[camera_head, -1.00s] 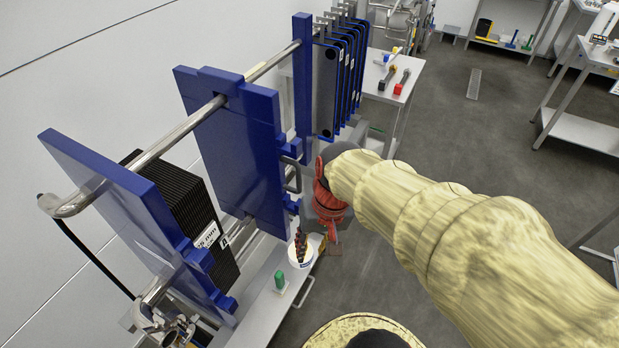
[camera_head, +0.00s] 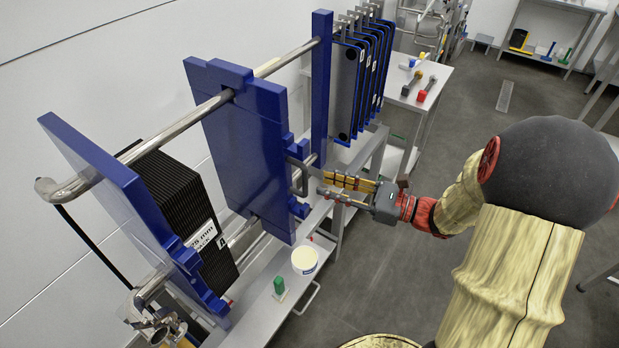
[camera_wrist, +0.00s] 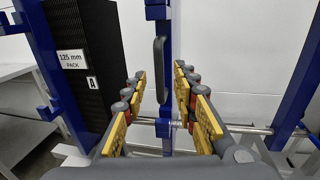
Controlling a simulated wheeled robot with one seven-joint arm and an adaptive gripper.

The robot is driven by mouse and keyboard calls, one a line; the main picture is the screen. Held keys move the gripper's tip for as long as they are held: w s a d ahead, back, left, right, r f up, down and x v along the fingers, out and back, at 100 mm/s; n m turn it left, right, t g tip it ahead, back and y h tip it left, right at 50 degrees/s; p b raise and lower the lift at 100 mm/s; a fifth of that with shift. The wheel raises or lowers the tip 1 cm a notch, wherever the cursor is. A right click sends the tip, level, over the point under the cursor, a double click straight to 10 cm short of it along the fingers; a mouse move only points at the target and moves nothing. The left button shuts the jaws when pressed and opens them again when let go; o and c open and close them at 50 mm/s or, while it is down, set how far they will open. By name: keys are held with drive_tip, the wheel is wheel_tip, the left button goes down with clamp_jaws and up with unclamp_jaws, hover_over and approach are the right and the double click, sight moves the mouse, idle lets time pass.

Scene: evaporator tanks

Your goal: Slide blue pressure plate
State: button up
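The blue pressure plate (camera_head: 245,150) hangs upright on the steel rails, between the blue end plate (camera_head: 120,205) at left and the blue frame post (camera_head: 320,90). A dark handle (camera_head: 300,178) sits on its right edge. My gripper (camera_head: 325,183) points left at this handle. In the wrist view, the plate shows edge-on (camera_wrist: 164,90) with its handle (camera_wrist: 160,70) upright between my yellow-padded fingers (camera_wrist: 164,103). The fingers are open, one on each side, with visible gaps to the handle. The head view does not show clearly how deep the handle lies between the fingers.
A black plate pack (camera_head: 190,205) labelled 125 mm stands beside the end plate. Several grey plates with blue edges (camera_head: 362,75) hang behind the post. A white tub (camera_head: 304,260) and a green object (camera_head: 279,285) stand on the low bench. A table (camera_head: 425,100) holds tools.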

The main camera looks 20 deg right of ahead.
sight(305, 192)
drive_tip(key=shift+b+x, duration=0.7)
drive_tip(key=shift+x, duration=2.85)
clamp_jaws()
